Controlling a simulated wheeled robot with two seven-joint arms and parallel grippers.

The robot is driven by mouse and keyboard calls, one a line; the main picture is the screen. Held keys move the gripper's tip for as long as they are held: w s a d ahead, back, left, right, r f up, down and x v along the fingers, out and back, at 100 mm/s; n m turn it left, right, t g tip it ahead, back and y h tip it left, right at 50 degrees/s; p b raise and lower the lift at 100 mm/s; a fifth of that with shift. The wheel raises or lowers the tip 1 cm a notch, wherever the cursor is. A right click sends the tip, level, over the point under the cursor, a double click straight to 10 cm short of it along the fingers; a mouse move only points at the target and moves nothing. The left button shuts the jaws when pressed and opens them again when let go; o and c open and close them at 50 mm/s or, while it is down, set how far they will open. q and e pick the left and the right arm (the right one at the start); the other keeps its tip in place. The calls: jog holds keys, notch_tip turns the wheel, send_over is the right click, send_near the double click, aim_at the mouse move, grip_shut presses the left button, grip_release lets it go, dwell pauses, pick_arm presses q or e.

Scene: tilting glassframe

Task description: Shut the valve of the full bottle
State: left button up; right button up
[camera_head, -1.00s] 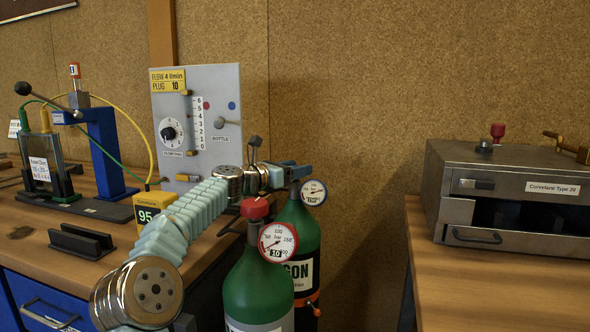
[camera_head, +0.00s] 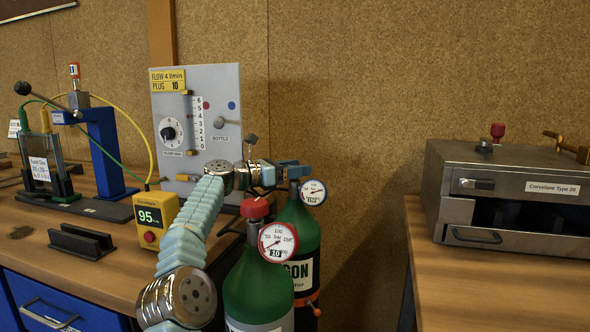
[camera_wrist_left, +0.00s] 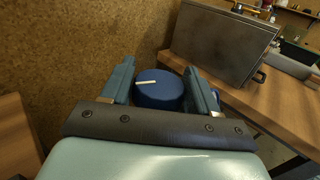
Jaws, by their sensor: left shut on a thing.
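Two green bottles stand between the benches. The front bottle (camera_head: 258,285) has a red valve knob (camera_head: 255,208) and a round gauge (camera_head: 277,242). The rear bottle (camera_head: 295,215), partly hidden behind it, carries a smaller-looking gauge (camera_head: 313,192) and a label ending in "GON". My left gripper (camera_head: 294,171) is at the top of the rear bottle. In the left wrist view its fingers sit either side of a blue valve knob (camera_wrist_left: 158,92) with a pale mark line, and are shut on it. Which bottle is full I cannot tell from the small gauges. My right gripper is out of view.
A grey flow panel (camera_head: 228,100) stands behind my left arm. A yellow meter (camera_head: 150,219) reading 95 and a black holder (camera_head: 82,242) are on the left bench. A metal oven (camera_head: 510,200) stands on the right bench, whose front is clear.

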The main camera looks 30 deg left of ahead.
pick_arm(q)
jog(key=o, duration=0.9)
jog(key=shift+o, duration=0.2)
jog(key=shift+r+n+t+y, duration=0.1)
jog(key=shift+n+t+y, duration=0.2)
jog(key=shift+n+y, duration=0.1)
